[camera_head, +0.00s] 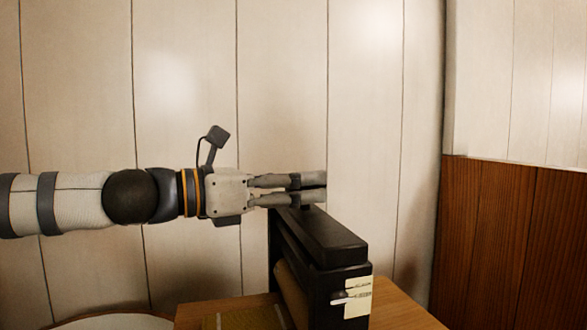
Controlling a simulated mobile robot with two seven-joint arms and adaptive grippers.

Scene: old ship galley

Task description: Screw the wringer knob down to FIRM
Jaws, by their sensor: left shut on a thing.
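The wringer (330,240) is a black frame standing on a wooden top, low and right of the middle in the head view. A pale roller (291,289) shows in its side. A cream scale plate (358,297) with small dark marks is on its near end; the marks are too small to read. My left gripper (316,188) comes in level from the left, just above the wringer's top bar. Its fingers are shut on the wringer knob, which they hide almost fully. My right gripper is not in view.
The wooden top (397,312) shows bare at the right of the wringer. A yellow-green cloth-like thing (240,319) lies at its left. A pale round rim (110,322) shows at the bottom left. Cream panelled wall stands behind, with dark wood panelling (515,245) at the right.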

